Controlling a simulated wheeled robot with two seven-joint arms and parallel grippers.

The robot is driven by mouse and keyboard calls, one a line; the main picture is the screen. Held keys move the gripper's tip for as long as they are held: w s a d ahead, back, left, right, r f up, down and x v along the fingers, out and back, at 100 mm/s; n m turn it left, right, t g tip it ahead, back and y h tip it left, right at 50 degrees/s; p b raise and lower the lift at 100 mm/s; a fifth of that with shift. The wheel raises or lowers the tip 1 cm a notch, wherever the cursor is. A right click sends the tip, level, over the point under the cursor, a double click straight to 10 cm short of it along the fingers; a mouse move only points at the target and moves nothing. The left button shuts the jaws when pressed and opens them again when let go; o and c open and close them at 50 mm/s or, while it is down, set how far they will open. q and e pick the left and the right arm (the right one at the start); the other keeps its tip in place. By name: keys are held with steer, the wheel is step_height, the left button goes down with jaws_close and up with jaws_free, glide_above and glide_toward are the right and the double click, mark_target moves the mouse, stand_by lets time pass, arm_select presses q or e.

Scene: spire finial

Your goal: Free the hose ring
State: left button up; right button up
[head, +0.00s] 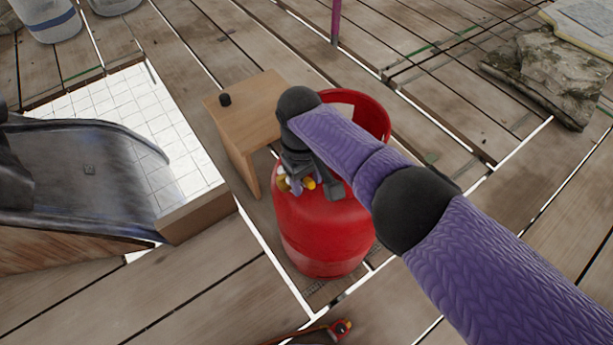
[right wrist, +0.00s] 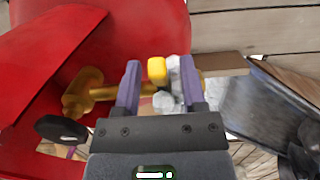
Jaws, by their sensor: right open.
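A red gas cylinder (head: 318,235) stands upright on the planks, with a brass valve (right wrist: 85,92) inside its collar. My right gripper (head: 310,185) is at the cylinder's top front, partly hidden by my arm. In the right wrist view its jaws (right wrist: 160,80) are open, one finger on each side of a light grey piece (right wrist: 165,101) with a yellow tip (right wrist: 157,70) at the valve's outlet. I cannot tell whether the fingers touch it, or whether it is the hose ring. A black round part (right wrist: 61,130) sits beside the valve. My left gripper is not in view.
A small wooden stand (head: 247,110) with a black knob (head: 225,99) is close behind the cylinder. A dark slide-like tray (head: 80,175) lies to the left. A hose end (head: 340,328) lies on the floor in front.

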steer(key=r+p, duration=0.1)
steer(key=r, duration=0.2)
steer(key=r+p, duration=0.1)
steer(key=r, duration=0.2)
steer(key=w+r+p, duration=0.1)
steer(key=r+p, duration=0.1)
steer(key=r, duration=0.1)
steer(key=shift+a+r, duration=0.3)
steer(key=shift+r, duration=0.1)
